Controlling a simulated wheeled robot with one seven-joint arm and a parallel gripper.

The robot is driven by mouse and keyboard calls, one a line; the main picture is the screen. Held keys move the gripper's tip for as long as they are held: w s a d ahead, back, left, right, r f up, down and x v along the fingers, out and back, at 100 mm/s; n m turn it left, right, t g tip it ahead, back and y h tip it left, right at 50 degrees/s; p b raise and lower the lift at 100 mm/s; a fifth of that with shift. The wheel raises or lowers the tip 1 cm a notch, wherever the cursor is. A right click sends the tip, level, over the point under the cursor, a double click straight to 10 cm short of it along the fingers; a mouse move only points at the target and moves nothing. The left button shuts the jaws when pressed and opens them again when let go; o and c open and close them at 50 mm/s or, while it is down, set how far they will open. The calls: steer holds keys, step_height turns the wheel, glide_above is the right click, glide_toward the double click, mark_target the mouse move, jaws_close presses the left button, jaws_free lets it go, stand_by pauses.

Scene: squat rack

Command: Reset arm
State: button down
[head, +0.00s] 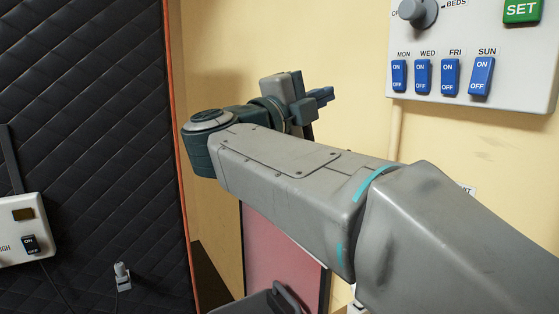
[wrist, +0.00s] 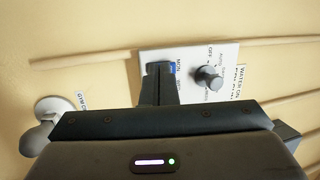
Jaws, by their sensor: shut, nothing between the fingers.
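My arm (head: 285,170) reaches from the lower right across the head view, bent at a dark joint at its far end. My gripper (head: 322,97) is at that end, in front of the yellow wall and left of the white switch panel. In the wrist view, my gripper (wrist: 160,70) shows its dark fingers together and empty. They point toward a small wall panel and cover part of it. I cannot tell whether they touch it.
The white panel (head: 480,95) has a row of blue switches, a grey knob (head: 418,12) and a green SET button (head: 521,10). In the wrist view, the small panel (wrist: 228,55) has a knob (wrist: 208,78). A black quilted panel (head: 90,110) stands left, with a switch box (head: 18,228).

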steer(key=w+a+n+t+y, duration=0.2)
steer(key=w+n+t+y, duration=0.2)
steer(key=n+t+y, duration=0.4)
steer(key=a+f+n+g+y+p, duration=0.1)
steer(key=a+f+n+g+y, duration=0.15)
steer(key=f+n+y, duration=0.5)
steer(key=a+f+n+g+y+p, duration=0.1)
steer(key=f+n+g+y, duration=0.25)
steer(key=f+n, duration=0.55)
steer(key=s+d+f+n+g+h, duration=0.1)
steer(key=s+d+f+g, duration=0.2)
steer(key=s+f, duration=0.4)
steer(key=s+d+f+g+h, duration=0.1)
steer(key=s+d+f+g, duration=0.3)
steer(key=s+f, duration=0.4)
steer(key=s+d+f+n+g+h, duration=0.1)
steer(key=s+d+f+g, duration=0.2)
steer(key=s+f+g, duration=0.2)
step_height(320, 180, down, 4)
steer(key=shift+s+d+f+n+p, duration=0.1)
steer(key=shift+s+d+n+p, duration=0.25)
steer(key=shift+s, duration=0.8)
steer(key=shift+a, duration=0.2)
